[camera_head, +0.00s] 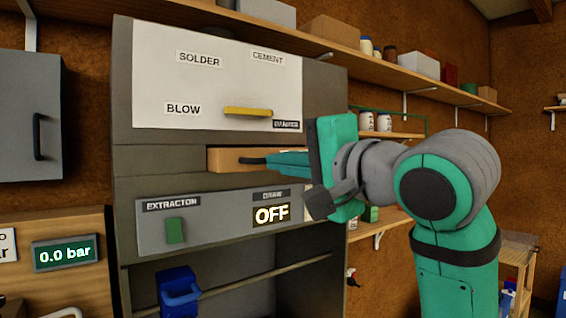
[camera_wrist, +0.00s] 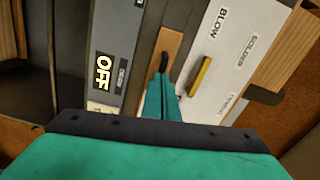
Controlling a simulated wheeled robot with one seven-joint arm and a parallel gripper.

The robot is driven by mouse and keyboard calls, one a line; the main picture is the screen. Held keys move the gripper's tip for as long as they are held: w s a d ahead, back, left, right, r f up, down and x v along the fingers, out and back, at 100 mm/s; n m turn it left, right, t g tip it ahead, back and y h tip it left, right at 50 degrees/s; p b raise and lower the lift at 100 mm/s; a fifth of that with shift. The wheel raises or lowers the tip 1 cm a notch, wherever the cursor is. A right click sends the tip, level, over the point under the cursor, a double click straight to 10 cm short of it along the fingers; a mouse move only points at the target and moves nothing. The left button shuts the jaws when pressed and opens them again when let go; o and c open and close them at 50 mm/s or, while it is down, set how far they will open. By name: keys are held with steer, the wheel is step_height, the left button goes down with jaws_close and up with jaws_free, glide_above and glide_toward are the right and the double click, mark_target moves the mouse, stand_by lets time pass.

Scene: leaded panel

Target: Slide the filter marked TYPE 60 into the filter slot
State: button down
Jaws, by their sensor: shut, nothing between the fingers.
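A wooden-fronted piece (camera_head: 228,160) with a dark handle (camera_head: 254,160) sits in the gap between the upper white panel and the lower grey panel. It looks like the filter in its slot, its front standing a little proud of the cabinet. No TYPE 60 mark is readable. In the wrist view the wooden front (camera_wrist: 174,42) runs as a strip with the black handle (camera_wrist: 164,62) on it. My gripper (camera_head: 272,160) is shut and empty, its fingertips at the handle; whether they touch it I cannot tell. The fingers also show in the wrist view (camera_wrist: 161,78).
The white panel (camera_head: 190,85) above carries a yellow damper handle (camera_head: 248,112). The grey panel (camera_head: 220,203) below has a green extractor switch (camera_head: 175,231) and an OFF display (camera_head: 271,214). A blue object (camera_head: 178,292) hangs on a rail beneath. A loaded shelf (camera_head: 400,75) runs behind.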

steer(key=shift+x, duration=3.55)
stand_by(0.6)
steer(key=shift+s+d, duration=0.25)
steer(key=shift+s, duration=0.25)
glide_toward(262, 161)
steer(key=shift+w+d, duration=0.5)
steer(key=shift+d, duration=0.1)
